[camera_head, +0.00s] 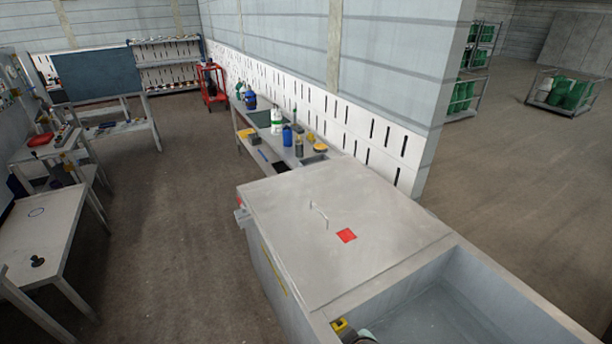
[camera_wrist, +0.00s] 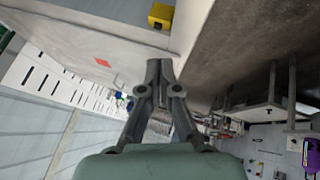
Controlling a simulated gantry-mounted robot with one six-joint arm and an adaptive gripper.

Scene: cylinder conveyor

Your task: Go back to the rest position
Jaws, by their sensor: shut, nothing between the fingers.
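My gripper (camera_wrist: 159,68) shows in the wrist view, its two fingers together and nothing between them. It hangs in front of a tilted view of the room, and I see no contact with any surface. In the head view only a small greenish-grey piece at the bottom edge may be part of my arm; the fingers do not show there. The red square also shows in the wrist view (camera_wrist: 103,62).
An open grey basin (camera_head: 450,305) adjoins the cabinet. A small yellow object (camera_head: 340,324) sits at its near left corner; a yellow block (camera_wrist: 160,15) shows in the wrist view. Behind stands a bench with bottles (camera_head: 277,120). Tables (camera_head: 40,215) stand left. Floor between is clear.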

